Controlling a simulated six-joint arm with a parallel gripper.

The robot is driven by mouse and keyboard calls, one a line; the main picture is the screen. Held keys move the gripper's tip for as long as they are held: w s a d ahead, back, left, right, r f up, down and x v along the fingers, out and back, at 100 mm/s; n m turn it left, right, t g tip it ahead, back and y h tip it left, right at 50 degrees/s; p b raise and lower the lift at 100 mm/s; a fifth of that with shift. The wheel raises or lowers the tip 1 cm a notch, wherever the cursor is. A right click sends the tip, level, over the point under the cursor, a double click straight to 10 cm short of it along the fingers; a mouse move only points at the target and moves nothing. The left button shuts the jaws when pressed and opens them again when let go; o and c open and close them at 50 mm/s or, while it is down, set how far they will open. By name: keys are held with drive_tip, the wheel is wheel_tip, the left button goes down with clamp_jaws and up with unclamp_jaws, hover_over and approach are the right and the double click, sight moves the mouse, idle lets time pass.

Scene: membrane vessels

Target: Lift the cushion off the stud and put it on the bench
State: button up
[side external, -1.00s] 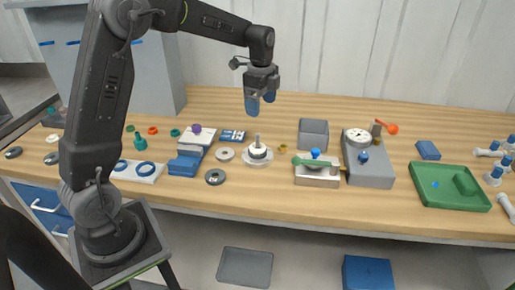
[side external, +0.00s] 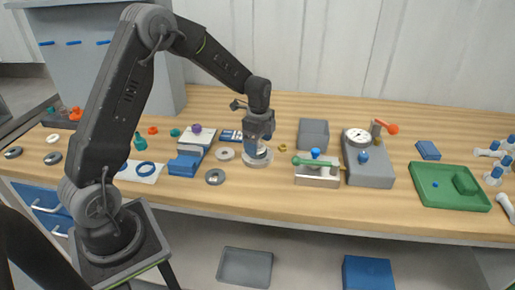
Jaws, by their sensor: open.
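A round pale base (side external: 257,161) stands on the wooden bench (side external: 330,210) near the middle. The cushion, a small pale disc (side external: 260,152), sits low on it and is mostly covered by the fingers. The upright stud is hidden behind my gripper. I cannot tell whether the fingers touch the cushion.
A grey ring (side external: 225,154) and a dark ring (side external: 214,176) lie to the left. A small brass nut (side external: 282,148) lies close on the right, then a clamp with a green handle (side external: 318,162) and a grey box (side external: 313,133). Bare bench lies in front.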

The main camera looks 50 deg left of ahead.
drive_tip(key=shift+f, duration=0.5)
drive_tip(key=c, duration=1)
